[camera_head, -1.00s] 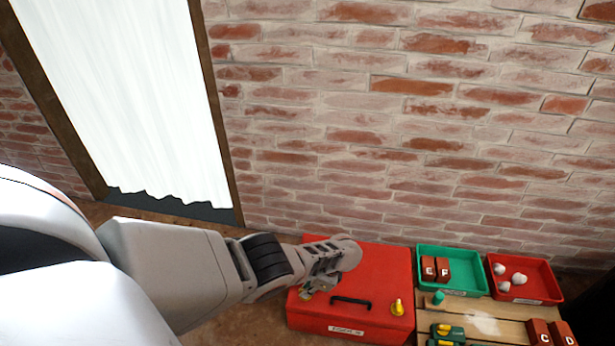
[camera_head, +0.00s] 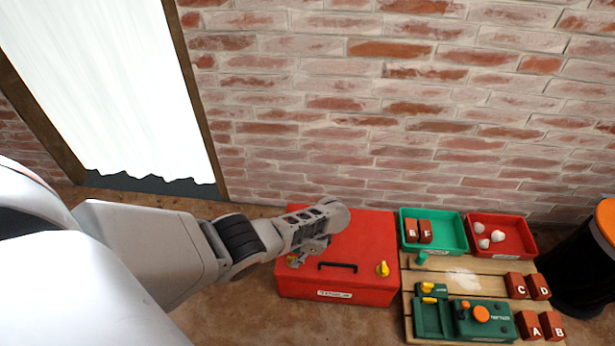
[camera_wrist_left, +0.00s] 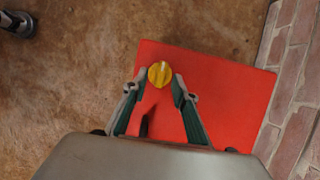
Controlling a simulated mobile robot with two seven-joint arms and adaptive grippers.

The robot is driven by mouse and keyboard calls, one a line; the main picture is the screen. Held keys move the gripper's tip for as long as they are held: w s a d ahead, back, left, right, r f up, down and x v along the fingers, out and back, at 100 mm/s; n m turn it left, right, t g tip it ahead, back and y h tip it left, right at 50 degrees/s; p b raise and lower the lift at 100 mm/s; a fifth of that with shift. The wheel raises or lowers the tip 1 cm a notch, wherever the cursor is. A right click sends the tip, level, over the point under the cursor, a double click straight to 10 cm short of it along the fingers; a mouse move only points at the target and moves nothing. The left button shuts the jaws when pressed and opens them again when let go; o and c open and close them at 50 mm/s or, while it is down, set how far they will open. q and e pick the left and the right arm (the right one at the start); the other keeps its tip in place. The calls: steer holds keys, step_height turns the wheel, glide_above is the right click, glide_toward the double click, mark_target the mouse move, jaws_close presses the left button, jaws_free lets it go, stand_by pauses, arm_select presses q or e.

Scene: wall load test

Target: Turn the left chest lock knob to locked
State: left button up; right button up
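The red chest (camera_head: 345,230) stands on the floor by the brick wall, with a black handle (camera_head: 338,266) and a label on its front. Its right yellow knob (camera_head: 383,269) is in plain sight. My left gripper (camera_head: 302,255) is over the left part of the lid and mostly hides the left knob in the head view. In the left wrist view, the left yellow knob (camera_wrist_left: 159,74) shows just past and between the fingertips of my left gripper (camera_wrist_left: 157,88). The fingers are apart; whether they touch the knob I cannot tell.
Right of the chest is a wooden pallet (camera_head: 482,267) with a green tray (camera_head: 449,235), a red tray (camera_head: 515,240), lettered red blocks (camera_head: 527,287) and a green device (camera_head: 485,320). A black bin with an orange top (camera_head: 605,225) stands at the far right.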

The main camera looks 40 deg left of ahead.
arm_select(q)
steer(key=v, duration=1)
steer(key=shift+s, duration=0.1)
